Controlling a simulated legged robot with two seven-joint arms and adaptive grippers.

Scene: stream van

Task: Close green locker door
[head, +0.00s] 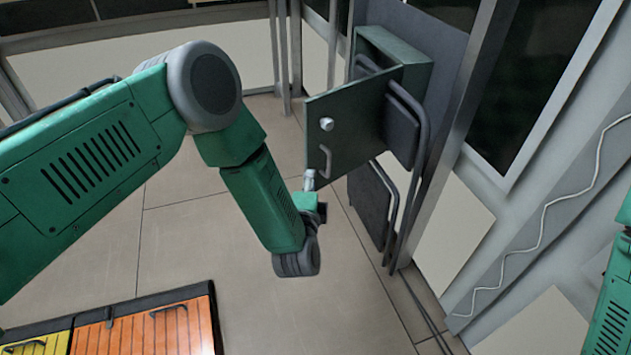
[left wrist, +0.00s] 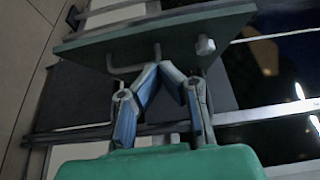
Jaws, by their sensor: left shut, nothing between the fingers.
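The green locker (head: 408,55) is mounted on the wall at the upper middle of the head view. Its dark green door (head: 352,112) stands open, swung out toward the left, with a round knob (head: 327,124) and a bar handle (head: 325,162). My left gripper (head: 310,180) is at the door's lower edge, just below the handle. In the left wrist view the fingertips (left wrist: 160,66) meet, empty, close to the handle (left wrist: 135,66) and under the door (left wrist: 185,38). I cannot tell whether they touch it. My right gripper is not in view.
Folded dark seats with bent tube frames (head: 375,200) hang beside and below the locker. Orange and yellow cases (head: 150,330) lie at the lower left. A white cable (head: 545,215) runs along the right wall. The floor in the middle is clear.

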